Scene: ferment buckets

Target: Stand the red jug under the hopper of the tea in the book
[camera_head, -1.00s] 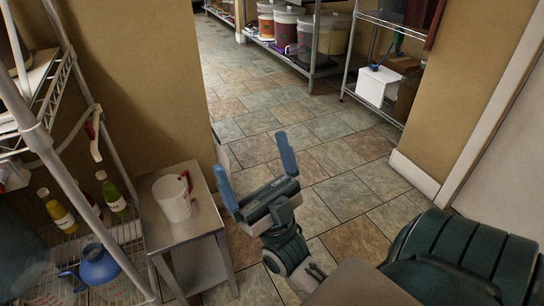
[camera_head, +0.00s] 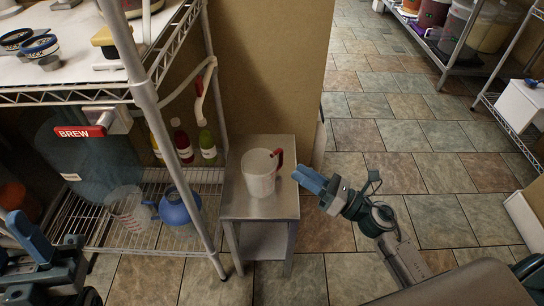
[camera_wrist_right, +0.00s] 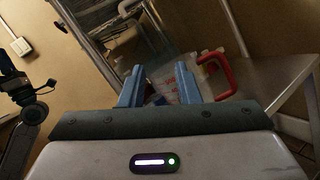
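The jug with the red handle (camera_head: 259,181) is whitish and stands upright on a small metal table, its handle toward the right. My right gripper (camera_head: 308,180) is just right of the jug; the wrist view shows its blue fingers (camera_wrist_right: 160,88) apart, with the jug (camera_wrist_right: 190,82) beyond them and the red handle to the right. Contact is not visible. My left gripper (camera_head: 32,235) is at the lower left; its finger gap is unclear. A red tag reading BREW (camera_head: 81,132) shows by a translucent vessel (camera_head: 95,165) at the left rack. I cannot identify a tea hopper or book.
A clear jug (camera_head: 128,212) and a blue pot (camera_head: 178,206) stand on the rack's lower wire shelf (camera_head: 120,242), with several bottles (camera_head: 183,142) behind. The rack post (camera_head: 180,160) stands left of the metal table (camera_head: 238,207). Tiled floor (camera_head: 420,165) is open to the right.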

